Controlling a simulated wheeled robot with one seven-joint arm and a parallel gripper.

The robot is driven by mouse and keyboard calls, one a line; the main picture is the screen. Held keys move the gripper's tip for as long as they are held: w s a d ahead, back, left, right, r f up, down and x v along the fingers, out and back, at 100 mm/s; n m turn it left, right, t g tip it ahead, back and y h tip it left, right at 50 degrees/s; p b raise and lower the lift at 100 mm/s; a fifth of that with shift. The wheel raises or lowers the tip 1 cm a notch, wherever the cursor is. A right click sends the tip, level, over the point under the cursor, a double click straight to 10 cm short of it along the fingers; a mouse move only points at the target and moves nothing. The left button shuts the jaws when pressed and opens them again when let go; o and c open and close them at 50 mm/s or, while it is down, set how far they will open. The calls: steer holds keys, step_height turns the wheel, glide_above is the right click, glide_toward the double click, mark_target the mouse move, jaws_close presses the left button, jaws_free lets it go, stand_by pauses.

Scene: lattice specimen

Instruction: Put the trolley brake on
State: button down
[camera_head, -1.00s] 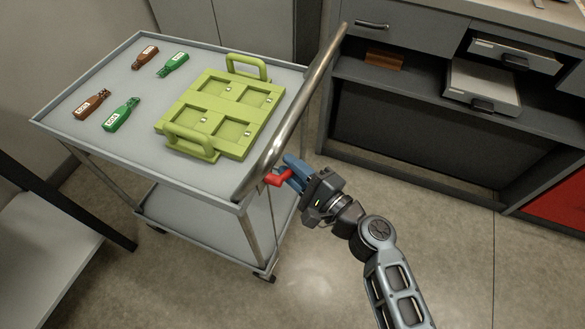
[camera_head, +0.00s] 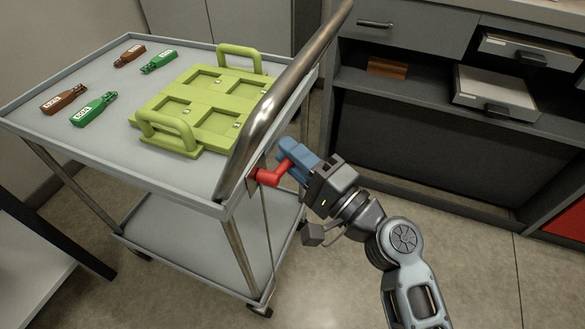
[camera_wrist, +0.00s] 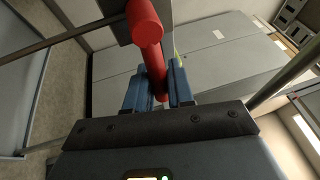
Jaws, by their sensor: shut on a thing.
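The trolley (camera_head: 70,140) stands at the left, a grey two-shelf cart on castors with a steel push handle (camera_head: 290,85) along its right end. The red brake lever (camera_head: 269,177) sits on a small plate below the handle, at the near corner. My gripper (camera_head: 288,158) has blue fingers and reaches it from the right. In the wrist view, the red lever (camera_wrist: 148,40) runs down between the two blue fingers (camera_wrist: 158,92), which are shut on it. The lever's far end is partly hidden by the fingers in the head view.
A lime-green tray with two handles (camera_head: 150,108) lies on the trolley top. A dark cabinet with drawers (camera_head: 400,35) stands behind at the right. The floor (camera_head: 470,255) between is clear.

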steer(key=shift+r, duration=0.1)
stand_by(0.4)
steer(key=c, duration=1.1)
jaws_free()
steer(key=v, duration=0.7)
steer(key=shift+s+d, duration=0.25)
steer(key=shift+d, duration=0.05)
